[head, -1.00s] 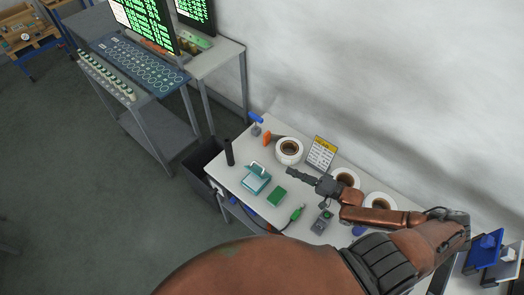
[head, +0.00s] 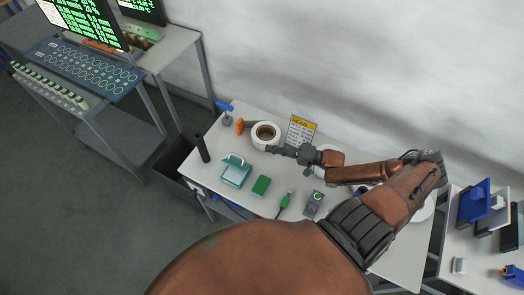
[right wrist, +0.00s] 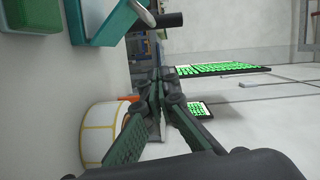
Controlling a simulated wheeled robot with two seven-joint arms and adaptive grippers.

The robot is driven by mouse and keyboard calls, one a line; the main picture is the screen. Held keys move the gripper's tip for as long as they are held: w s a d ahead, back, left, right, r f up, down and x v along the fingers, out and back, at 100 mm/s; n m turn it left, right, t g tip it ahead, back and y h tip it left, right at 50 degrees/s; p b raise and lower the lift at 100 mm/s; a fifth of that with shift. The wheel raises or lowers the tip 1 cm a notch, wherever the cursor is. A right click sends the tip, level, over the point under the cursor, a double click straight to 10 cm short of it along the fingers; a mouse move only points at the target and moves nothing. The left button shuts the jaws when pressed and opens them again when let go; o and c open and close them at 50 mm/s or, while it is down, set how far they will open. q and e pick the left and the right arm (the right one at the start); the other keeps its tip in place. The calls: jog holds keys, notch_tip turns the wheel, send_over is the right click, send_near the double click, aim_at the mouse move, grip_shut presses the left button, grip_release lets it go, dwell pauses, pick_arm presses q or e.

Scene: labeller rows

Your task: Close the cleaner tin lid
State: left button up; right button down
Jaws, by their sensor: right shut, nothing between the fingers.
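The teal cleaner tin (head: 237,174) stands on the white table, left of my right gripper. Its lid (head: 236,158) appears raised along the far side. In the right wrist view, the tin (right wrist: 88,22) shows at the top edge, cut off, with its lid (right wrist: 122,22) standing at an angle to it. My right gripper (head: 271,150) is shut and empty, fingers pointing left, to the right of the tin and near a white label roll. Its fingers also show in the right wrist view (right wrist: 160,84), apart from the tin. My left gripper is not in view.
A label roll (head: 265,134) is beside my right fingertips. A green box (head: 261,185) lies right of the tin. A black cylinder (head: 202,148) stands to its left. A yellow-topped sign (head: 300,131) stands behind the gripper. A grey device (head: 313,203) sits in front of my arm.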

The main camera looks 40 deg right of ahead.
jog(key=w+a, duration=0.1)
jog(key=a, duration=0.2)
jog(key=w+a+p, duration=0.1)
jog(key=w+a, duration=0.1)
jog(key=w+a+p, duration=0.1)
jog(key=w+a, duration=0.1)
jog(key=a, duration=0.1)
jog(key=shift+w+a+f, duration=0.2)
jog(key=shift+a+f, duration=0.1)
jog(key=shift+f, duration=0.05)
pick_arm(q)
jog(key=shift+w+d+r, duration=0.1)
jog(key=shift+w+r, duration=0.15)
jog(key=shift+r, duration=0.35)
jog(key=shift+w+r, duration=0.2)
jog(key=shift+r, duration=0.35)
pick_arm(e)
jog(key=shift+a+f, duration=0.1)
